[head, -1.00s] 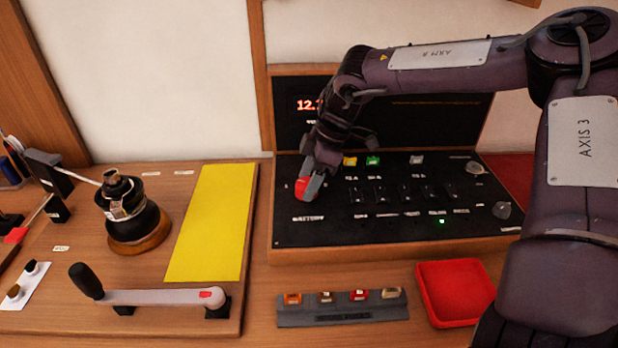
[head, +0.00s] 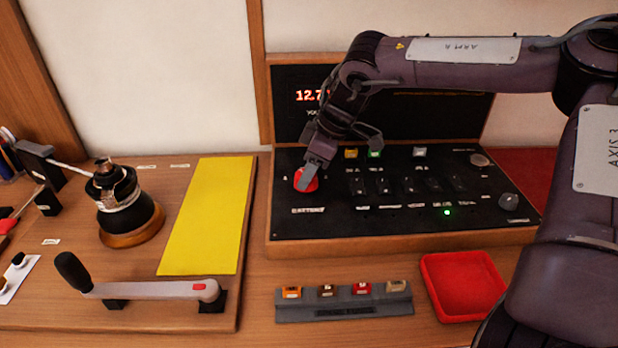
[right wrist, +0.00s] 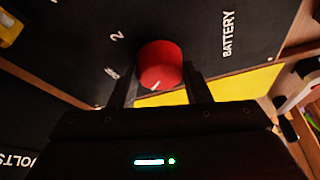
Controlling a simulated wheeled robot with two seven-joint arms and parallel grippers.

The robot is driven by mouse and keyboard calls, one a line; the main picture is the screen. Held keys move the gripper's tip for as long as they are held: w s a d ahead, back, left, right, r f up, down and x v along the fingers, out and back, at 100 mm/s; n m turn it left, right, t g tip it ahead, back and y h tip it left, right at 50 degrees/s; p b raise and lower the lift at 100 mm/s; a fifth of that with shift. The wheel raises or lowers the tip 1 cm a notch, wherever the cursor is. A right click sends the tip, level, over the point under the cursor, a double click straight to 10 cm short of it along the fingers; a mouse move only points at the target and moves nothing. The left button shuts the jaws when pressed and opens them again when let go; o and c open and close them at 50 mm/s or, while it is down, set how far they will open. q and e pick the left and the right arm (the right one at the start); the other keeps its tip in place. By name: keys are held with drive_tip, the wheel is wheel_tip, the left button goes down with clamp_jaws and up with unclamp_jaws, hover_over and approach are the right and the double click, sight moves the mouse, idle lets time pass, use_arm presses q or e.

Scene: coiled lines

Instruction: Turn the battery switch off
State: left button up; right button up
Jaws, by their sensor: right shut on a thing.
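The battery switch is a red round knob (head: 307,181) at the left end of the black panel (head: 400,222), above a "BATTERY" label. In the right wrist view the red knob (right wrist: 160,64) sits between the fingers, with "BATTERY" printed to the right and a "2" and another mark to the left. A pale pointer line shows on its face. My right gripper (head: 312,172) reaches down from above and is shut on the knob; its fingers also show in the right wrist view (right wrist: 160,92). My left gripper is not in view.
The panel has a row of dark switches, a lit green lamp (head: 447,212) and grey knobs at right. A fuse strip (head: 340,312) and red tray (head: 428,290) lie in front. A winch (head: 130,210), crank handle (head: 150,290) and yellow sheet (head: 205,220) are at left.

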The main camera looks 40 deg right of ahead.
drive_tip(key=m+b, duration=0.1)
drive_tip(key=m, duration=0.1)
drive_tip(key=m+t+h+b, duration=0.1)
drive_tip(key=m+b, duration=0.1)
drive_tip(key=m, duration=0.1)
drive_tip(key=shift+s+a+f+h, duration=0.1)
drive_tip(key=shift+a+h, duration=0.05)
drive_tip(key=shift+h, duration=0.15)
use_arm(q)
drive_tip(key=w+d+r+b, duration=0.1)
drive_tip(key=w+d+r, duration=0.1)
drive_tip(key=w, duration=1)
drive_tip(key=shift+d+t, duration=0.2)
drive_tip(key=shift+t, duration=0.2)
use_arm(e)
drive_tip(key=shift+m+t+h, duration=0.4)
drive_tip(key=shift+m+h, duration=0.2)
drive_tip(key=shift+m, duration=1)
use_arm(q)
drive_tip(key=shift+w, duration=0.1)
use_arm(e)
drive_tip(key=o, duration=1)
drive_tip(key=shift+r, duration=0.2)
drive_tip(key=v, duration=0.7)
drive_tip(key=shift+s+r, duration=0.15)
drive_tip(key=shift+r, duration=0.15)
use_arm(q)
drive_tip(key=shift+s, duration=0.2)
